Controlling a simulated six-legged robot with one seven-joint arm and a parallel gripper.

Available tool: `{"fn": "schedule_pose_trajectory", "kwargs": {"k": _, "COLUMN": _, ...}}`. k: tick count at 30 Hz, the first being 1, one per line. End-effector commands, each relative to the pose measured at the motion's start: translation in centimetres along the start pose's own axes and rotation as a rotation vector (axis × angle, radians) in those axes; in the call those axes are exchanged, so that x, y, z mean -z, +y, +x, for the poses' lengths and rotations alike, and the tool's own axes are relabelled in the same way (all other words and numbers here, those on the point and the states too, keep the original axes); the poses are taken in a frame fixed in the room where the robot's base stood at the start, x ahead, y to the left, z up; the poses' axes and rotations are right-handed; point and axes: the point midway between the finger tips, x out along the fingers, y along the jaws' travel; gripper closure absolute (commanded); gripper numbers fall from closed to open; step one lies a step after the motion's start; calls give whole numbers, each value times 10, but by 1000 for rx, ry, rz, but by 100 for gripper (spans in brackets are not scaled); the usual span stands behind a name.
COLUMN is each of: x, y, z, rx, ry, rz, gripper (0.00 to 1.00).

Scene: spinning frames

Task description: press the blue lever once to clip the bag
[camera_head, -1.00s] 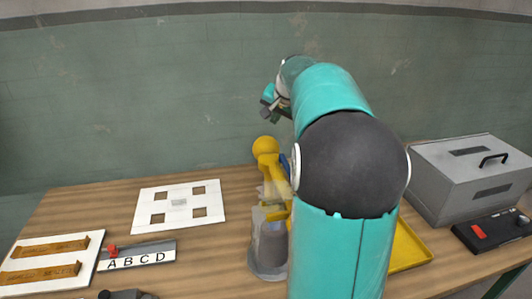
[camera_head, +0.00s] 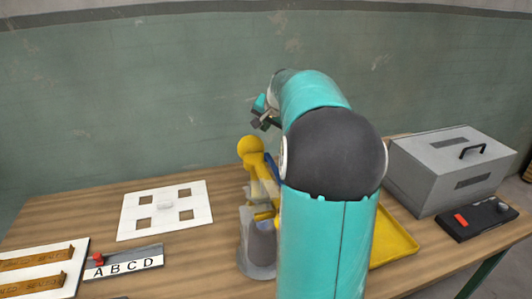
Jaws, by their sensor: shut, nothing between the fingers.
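The blue lever (camera_head: 271,164) shows as a small sliver beside a yellow machine (camera_head: 252,152) with a round knob on top. Most of the lever is hidden behind my arm. A grey, partly see-through bag (camera_head: 257,235) stands at the foot of the yellow machine; its right side is hidden by my arm. My gripper (camera_head: 257,117) is above and behind the yellow knob, apart from it, small in the picture. It is shut and holds nothing.
A white board with square holes (camera_head: 190,215) lies left of the machine. A lettered slider (camera_head: 125,266) and a board with brown bars (camera_head: 40,262) lie further left. A yellow tray (camera_head: 400,245), grey box (camera_head: 420,180) and black panel with a red switch (camera_head: 477,222) are right.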

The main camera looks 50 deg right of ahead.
Motion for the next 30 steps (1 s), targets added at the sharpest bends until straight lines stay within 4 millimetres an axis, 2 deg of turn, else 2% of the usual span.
{"fn": "schedule_pose_trajectory", "kwargs": {"k": 6, "x": -16, "y": 14, "z": 21, "rx": -1, "ry": -1, "rz": 1, "gripper": 100}}
{"fn": "schedule_pose_trajectory", "kwargs": {"k": 12, "x": -25, "y": 23, "z": 34, "rx": 0, "ry": 0, "rz": 1, "gripper": 100}}
{"fn": "schedule_pose_trajectory", "kwargs": {"k": 30, "x": -27, "y": 26, "z": 37, "rx": 0, "ry": 1, "rz": 0, "gripper": 100}}
